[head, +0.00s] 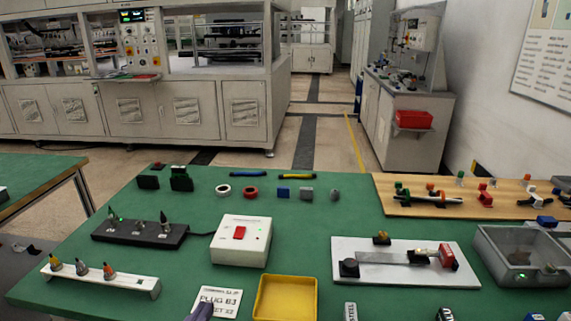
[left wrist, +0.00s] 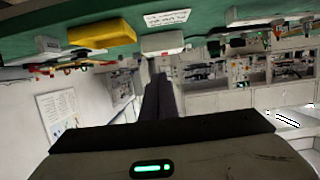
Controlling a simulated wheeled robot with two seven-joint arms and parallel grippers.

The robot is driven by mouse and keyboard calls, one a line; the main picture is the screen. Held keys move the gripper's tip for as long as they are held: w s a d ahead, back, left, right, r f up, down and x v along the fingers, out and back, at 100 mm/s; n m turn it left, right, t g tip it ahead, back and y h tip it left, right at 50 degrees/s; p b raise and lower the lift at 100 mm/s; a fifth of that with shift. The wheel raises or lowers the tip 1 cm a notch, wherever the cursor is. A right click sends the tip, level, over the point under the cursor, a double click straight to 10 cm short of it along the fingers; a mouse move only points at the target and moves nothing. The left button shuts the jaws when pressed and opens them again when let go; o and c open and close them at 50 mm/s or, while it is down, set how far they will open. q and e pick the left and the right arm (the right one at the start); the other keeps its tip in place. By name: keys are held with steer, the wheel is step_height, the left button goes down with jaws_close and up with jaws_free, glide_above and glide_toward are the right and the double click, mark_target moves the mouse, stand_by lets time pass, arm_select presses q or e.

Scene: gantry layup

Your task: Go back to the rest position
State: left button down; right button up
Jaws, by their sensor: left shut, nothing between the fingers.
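My left gripper (head: 200,311) shows only as a dark fingertip at the bottom edge of the head view, in front of the white PLUG 03 card (head: 219,300). In the left wrist view my left gripper (left wrist: 161,82) is shut, its dark fingers together with nothing between them. That view is upside down, with the green table (left wrist: 215,14) along the top. The fingers look clear of the objects there. My right gripper is in neither view.
On the green table (head: 90,255) stand a yellow tray (head: 285,298), a white box with a red switch (head: 241,241), a white rack (head: 100,280), a black stand (head: 140,233), a white fixture plate (head: 405,280) and a grey bin (head: 520,275). A wooden board (head: 400,205) lies at the back right.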

arm_select(q)
step_height(320, 180, down, 13)
steer(key=s+m+g, duration=0.1)
steer(key=s+g, duration=0.1)
steer(key=g, duration=0.1)
steer(key=s+a+f+g, duration=0.1)
steer(key=s+f, duration=0.5)
steer(key=f, duration=0.2)
steer(key=s+a+f+g, duration=0.2)
steer(key=s+f, duration=0.3)
steer(key=f, duration=0.4)
steer(key=shift+s+f+h, duration=0.3)
steer(key=shift+s+h, duration=0.1)
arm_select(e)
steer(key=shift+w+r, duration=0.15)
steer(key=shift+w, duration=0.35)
